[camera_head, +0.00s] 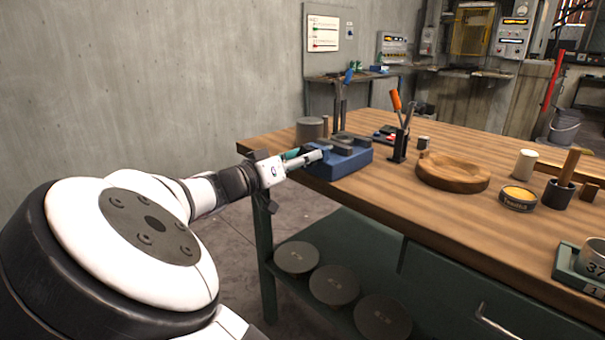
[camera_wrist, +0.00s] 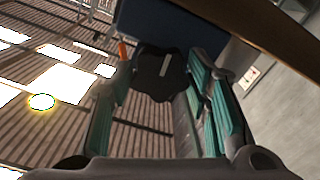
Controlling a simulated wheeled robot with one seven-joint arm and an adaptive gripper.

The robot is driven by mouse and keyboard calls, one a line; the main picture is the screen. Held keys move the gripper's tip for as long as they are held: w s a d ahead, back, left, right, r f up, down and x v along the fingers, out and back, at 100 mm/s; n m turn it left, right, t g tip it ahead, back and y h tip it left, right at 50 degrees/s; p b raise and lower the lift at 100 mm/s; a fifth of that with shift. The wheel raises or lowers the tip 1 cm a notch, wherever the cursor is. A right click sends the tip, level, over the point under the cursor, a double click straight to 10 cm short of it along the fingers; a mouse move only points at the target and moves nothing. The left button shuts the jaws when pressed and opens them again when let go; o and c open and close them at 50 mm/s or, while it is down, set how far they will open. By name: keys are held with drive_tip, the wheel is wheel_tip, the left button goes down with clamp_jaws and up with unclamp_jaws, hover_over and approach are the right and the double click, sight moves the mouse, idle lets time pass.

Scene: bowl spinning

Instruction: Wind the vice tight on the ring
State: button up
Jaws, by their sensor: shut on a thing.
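The blue vice (camera_head: 340,162) is at the near left corner of the wooden bench, with dark grey jaws (camera_head: 350,139) on top. I cannot make out the ring between them in the head view. My gripper (camera_head: 306,157) reaches in from the left at the vice's left side. In the wrist view, my gripper (camera_wrist: 158,82) has its green-padded fingers on either side of a dark lobed knob (camera_wrist: 152,75) with a pale stripe, and is shut on it. The vice's blue body (camera_wrist: 185,28) shows behind the knob. The ring is not in sight there.
A grey cylinder (camera_head: 311,129) stands behind the vice. A tool holder (camera_head: 398,147) with an orange-handled tool and a wooden bowl (camera_head: 453,172) stand to its right. A tin (camera_head: 517,198) is farther right. Round dark discs (camera_head: 334,285) lie on the shelf below.

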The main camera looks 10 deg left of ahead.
drive_tip(key=m+b, duration=0.3)
drive_tip(key=b, duration=0.1)
drive_tip(key=m+b, duration=0.2)
drive_tip(key=b, duration=0.3)
drive_tip(key=m+b, duration=0.3)
drive_tip(key=b, duration=0.2)
drive_tip(key=shift+a+f+m, duration=0.1)
drive_tip(key=shift+f+m, duration=0.15)
drive_tip(key=shift+m, duration=0.35)
drive_tip(key=o, duration=1.2)
drive_tip(key=shift+c, duration=0.2)
drive_tip(key=shift+r, duration=0.15)
drive_tip(key=shift+s, duration=0.1)
drive_tip(key=v, duration=1.2)
